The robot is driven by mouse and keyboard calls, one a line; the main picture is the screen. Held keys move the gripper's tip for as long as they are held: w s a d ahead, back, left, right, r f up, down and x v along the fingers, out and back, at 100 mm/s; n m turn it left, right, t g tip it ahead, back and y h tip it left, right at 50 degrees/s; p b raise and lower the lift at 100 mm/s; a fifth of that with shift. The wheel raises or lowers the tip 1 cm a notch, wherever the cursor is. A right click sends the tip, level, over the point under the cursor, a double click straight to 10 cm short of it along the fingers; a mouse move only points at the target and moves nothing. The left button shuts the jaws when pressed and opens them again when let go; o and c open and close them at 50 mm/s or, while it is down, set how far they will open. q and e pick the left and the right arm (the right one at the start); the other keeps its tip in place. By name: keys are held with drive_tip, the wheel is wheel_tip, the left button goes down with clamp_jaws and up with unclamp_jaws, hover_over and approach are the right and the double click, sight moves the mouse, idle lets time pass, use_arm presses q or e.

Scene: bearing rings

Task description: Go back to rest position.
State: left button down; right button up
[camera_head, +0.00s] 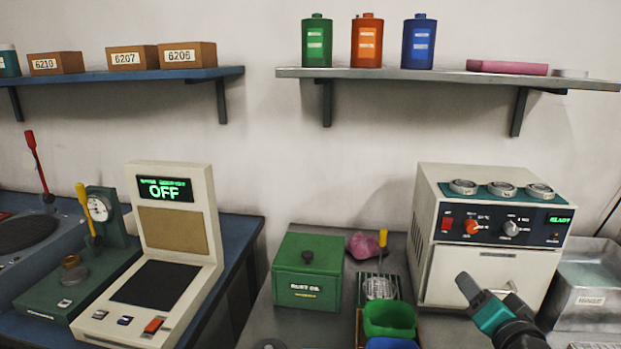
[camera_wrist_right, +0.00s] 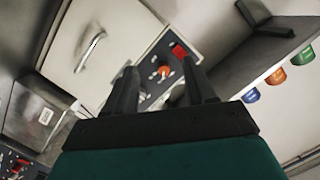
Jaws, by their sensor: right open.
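My right gripper (camera_head: 486,292) shows in the head view at the lower right, in front of the white oven-like machine (camera_head: 490,277). In the right wrist view the two dark fingers (camera_wrist_right: 160,88) stand apart with nothing between them, and the machine's control panel with a red switch and an orange knob lies beyond. The gripper appears clear of the machine, touching nothing that I can see. My left gripper is not in view.
Three bearing rings (camera_head: 502,188) lie on the machine's top. A metal tray (camera_head: 590,322) stands to its right. A green lidded box (camera_head: 307,271), green bin (camera_head: 389,320) and blue bin (camera_head: 391,344) are left of the gripper. Shelves (camera_head: 440,75) hang above.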

drive_tip(key=s+a+f+n+g+y, duration=0.3)
drive_tip(key=s+a+f+n+g, duration=0.35)
drive_tip(key=s+a+f, duration=0.35)
drive_tip(key=s+a+f+n+g, duration=0.1)
drive_tip(key=s+g, duration=0.1)
drive_tip(key=s, duration=0.4)
drive_tip(key=s+a+f+n+g+h, duration=0.1)
drive_tip(key=s+n+g, duration=0.1)
drive_tip(key=s, duration=0.4)
drive_tip(key=s+a+f+n+g, duration=0.1)
drive_tip(key=s+g, duration=0.2)
drive_tip(key=s, duration=0.3)
drive_tip(key=w+a+f+t+y, duration=0.1)
drive_tip(key=w+a+f+t, duration=0.1)
drive_tip(key=w+f+t, duration=0.6)
drive_tip(key=shift+w+a+f+n+y, duration=0.15)
drive_tip(key=shift+a+f+n+y, duration=0.25)
drive_tip(key=shift+f, duration=0.35)
drive_tip(key=shift+d, duration=0.1)
